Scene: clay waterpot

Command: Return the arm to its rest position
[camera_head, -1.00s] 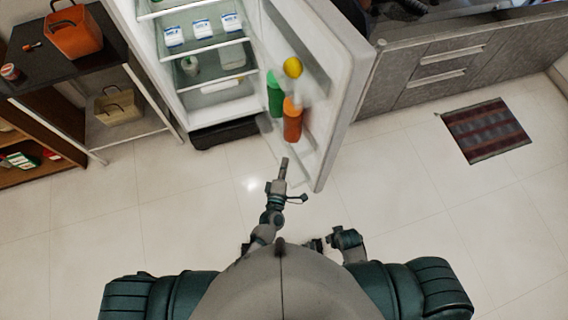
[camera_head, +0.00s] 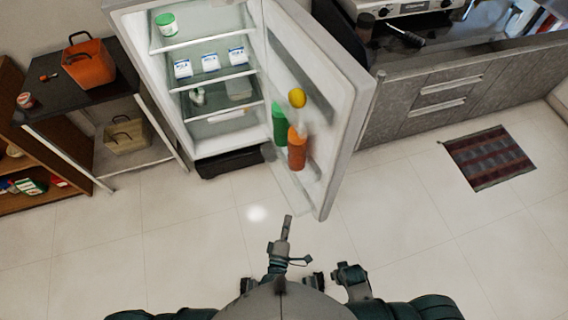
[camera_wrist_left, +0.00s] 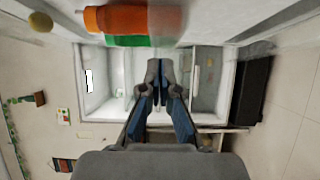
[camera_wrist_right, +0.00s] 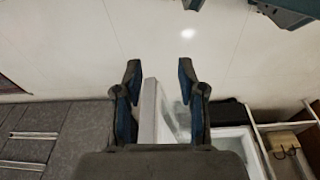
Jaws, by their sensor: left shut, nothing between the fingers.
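My left gripper (camera_head: 287,222) is in front of my body in the head view, apart from the open fridge door and over bare floor. In the left wrist view its two fingers (camera_wrist_left: 161,75) are together with nothing between them.
The open fridge door (camera_head: 335,110) holds an orange bottle (camera_head: 297,150), a green bottle (camera_head: 279,125) and a yellow round item (camera_head: 297,97). A shelf table (camera_head: 75,100) with an orange basket (camera_head: 88,65) stands left. A striped mat (camera_head: 489,157) lies right. Floor around me is clear.

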